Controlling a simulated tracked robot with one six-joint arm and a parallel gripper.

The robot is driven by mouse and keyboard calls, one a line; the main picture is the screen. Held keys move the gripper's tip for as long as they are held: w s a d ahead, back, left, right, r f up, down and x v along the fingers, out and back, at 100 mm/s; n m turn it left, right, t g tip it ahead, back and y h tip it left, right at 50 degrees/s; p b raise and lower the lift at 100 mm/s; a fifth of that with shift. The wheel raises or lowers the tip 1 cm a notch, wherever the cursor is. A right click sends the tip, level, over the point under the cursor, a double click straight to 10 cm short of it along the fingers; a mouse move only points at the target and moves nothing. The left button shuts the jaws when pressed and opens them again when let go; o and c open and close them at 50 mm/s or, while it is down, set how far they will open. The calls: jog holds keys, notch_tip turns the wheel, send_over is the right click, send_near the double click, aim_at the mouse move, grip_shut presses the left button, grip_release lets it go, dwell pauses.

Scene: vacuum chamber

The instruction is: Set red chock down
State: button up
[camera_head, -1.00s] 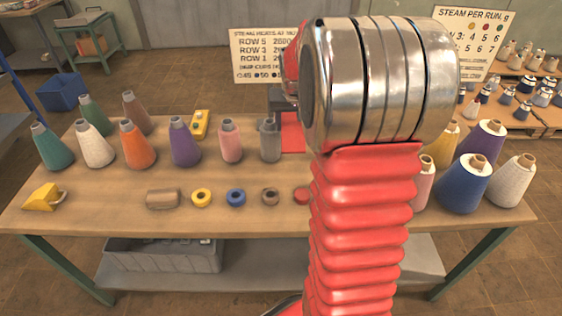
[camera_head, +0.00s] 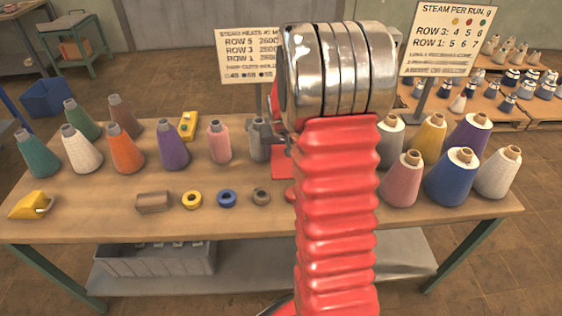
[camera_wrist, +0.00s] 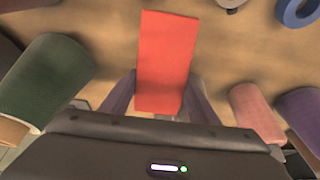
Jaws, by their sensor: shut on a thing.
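The red chock (camera_head: 283,166) is a flat-sided red block just left of my red arm sleeve in the head view, partly hidden by my arm. In the wrist view the red chock (camera_wrist: 165,60) stands out between the two fingers. My gripper (camera_wrist: 160,97) is shut on it, with one dark finger at each side. The chock is over the wooden table (camera_head: 100,215). I cannot tell whether its underside touches the top.
A grey cone (camera_head: 257,142) stands close left of the chock, with a pink cone (camera_head: 219,143) beyond it. A blue ring (camera_head: 227,198) and a brown ring (camera_head: 261,196) lie nearer the front edge. More cones, including a blue one (camera_head: 452,178), stand right of my arm.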

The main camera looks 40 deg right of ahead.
aim_at(281, 161)
jog(key=shift+f, duration=2.2)
jog(key=shift+f, duration=0.1)
jog(key=o, duration=1.5)
jog(key=v, duration=1.1)
jog(key=shift+s+a+r, duration=0.1)
jog(key=shift+s+r, duration=0.1)
jog(key=shift+r, duration=0.35)
